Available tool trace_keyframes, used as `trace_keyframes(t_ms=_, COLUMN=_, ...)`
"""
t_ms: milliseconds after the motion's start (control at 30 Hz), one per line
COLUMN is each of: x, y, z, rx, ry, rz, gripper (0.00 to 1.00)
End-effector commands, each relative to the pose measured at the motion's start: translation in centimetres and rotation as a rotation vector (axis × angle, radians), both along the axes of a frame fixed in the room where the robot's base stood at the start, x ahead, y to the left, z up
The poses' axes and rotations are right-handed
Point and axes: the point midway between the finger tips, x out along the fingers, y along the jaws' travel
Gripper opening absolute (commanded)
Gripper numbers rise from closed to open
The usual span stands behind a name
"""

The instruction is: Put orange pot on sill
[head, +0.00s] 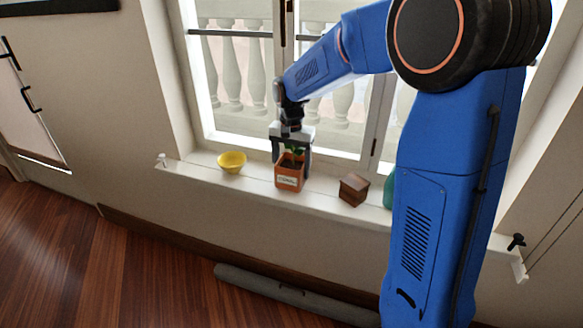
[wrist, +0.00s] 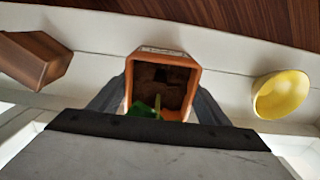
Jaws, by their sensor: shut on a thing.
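The orange pot (head: 289,178) is square, with a pale label on its front and a small green plant in dark soil. It is upright at the white window sill (head: 323,196), between a yellow bowl and a brown wooden box. My gripper (head: 291,150) reaches down from above and is shut on the pot, one finger at each side. In the wrist view the pot (wrist: 160,60) shows from above between the fingers, with soil and green leaves inside. I cannot tell whether its base touches the sill.
The yellow bowl (head: 232,162) is on the sill to the left. The brown box (head: 353,190) is to the right, and a green object (head: 389,190) is partly hidden behind my arm. The window is behind. A grey roll (head: 290,294) lies on the wooden floor below.

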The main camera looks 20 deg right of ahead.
Motion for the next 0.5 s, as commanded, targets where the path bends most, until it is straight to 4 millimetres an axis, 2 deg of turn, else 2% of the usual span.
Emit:
trace_keyframes(t_ms=200, x=0.01, y=0.02, z=-0.24, rx=0.000, ry=0.000, rz=0.000, gripper=0.32)
trace_keyframes(t_ms=233, x=0.00, y=0.01, z=-0.28, rx=0.000, ry=0.000, rz=0.000, gripper=0.75)
trace_keyframes(t_ms=300, x=0.00, y=0.02, z=-0.26, rx=0.000, ry=0.000, rz=0.000, gripper=0.89)
trace_keyframes(t_ms=500, x=0.00, y=0.02, z=-0.25, rx=0.000, ry=0.000, rz=0.000, gripper=0.89)
